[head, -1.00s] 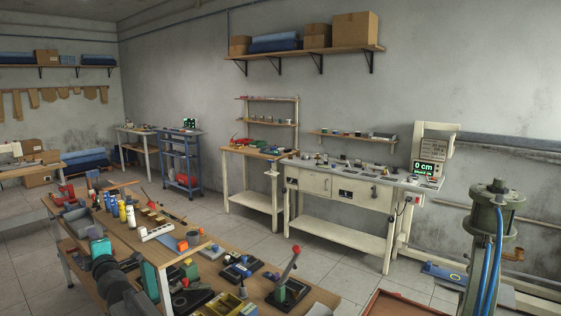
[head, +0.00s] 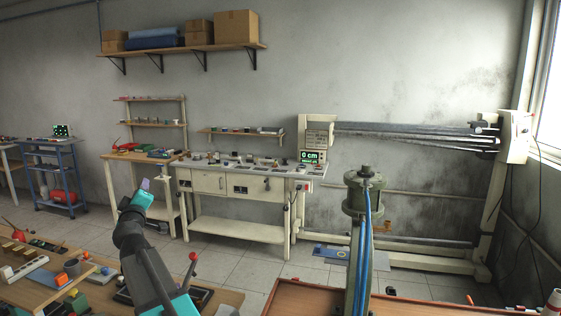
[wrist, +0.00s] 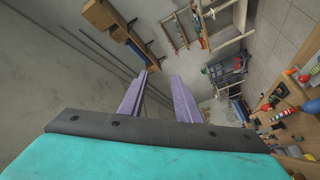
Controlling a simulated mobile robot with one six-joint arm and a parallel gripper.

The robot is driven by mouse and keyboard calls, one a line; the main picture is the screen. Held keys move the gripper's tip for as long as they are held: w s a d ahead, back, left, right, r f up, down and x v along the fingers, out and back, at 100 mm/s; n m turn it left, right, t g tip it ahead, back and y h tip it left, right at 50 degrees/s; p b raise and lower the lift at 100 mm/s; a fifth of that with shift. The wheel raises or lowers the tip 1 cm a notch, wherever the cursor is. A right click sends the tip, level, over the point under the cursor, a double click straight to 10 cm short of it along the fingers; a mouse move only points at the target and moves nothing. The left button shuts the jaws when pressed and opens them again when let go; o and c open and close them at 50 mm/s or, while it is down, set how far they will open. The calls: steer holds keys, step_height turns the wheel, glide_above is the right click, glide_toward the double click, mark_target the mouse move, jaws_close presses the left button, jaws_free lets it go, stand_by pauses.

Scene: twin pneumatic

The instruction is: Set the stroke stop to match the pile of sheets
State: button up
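A green cylinder machine (head: 365,200) with blue hoses (head: 362,250) stands at the front, right of centre, in the head view. I cannot make out its stroke stop or a pile of sheets. A display (head: 312,157) on the cream bench reads "0 cm". My gripper (head: 145,183) is raised above the wooden table in the head view, left of the green machine and well apart from it. In the wrist view, the two purple fingers of my gripper (wrist: 160,82) are spread with nothing between them.
A wooden table (head: 232,299) with several small tools lies at the front left. An orange-rimmed surface (head: 285,287) lies around the green machine's foot. A cream bench (head: 240,176) stands by the back wall.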

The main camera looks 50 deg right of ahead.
steer(key=s+d+r+m+g+h+p, duration=0.15)
steer(key=s+d+m+g+h, duration=0.35)
steer(key=s+d, duration=0.7)
steer(key=s+d+r+m+g+h, duration=0.1)
steer(key=s+d+r+m+g, duration=0.15)
steer(key=s+d+m, duration=0.65)
steer(key=s+d+m+g, duration=0.3)
steer(key=s+d, duration=0.3)
steer(key=s, duration=0.4)
steer(key=s+d+r+m+g+p, duration=0.1)
steer(key=s+d+m+g, duration=0.2)
steer(key=s+d, duration=0.3)
steer(key=s+d+m+g+h, duration=0.1)
steer(key=s+d+m+g, duration=0.2)
steer(key=s, duration=1.1)
steer(key=d+g, duration=0.2)
steer(key=d, duration=0.1)
steer(key=shift+s+r+m, duration=0.15)
steer(key=shift+r+m, duration=0.15)
steer(key=shift+r, duration=0.1)
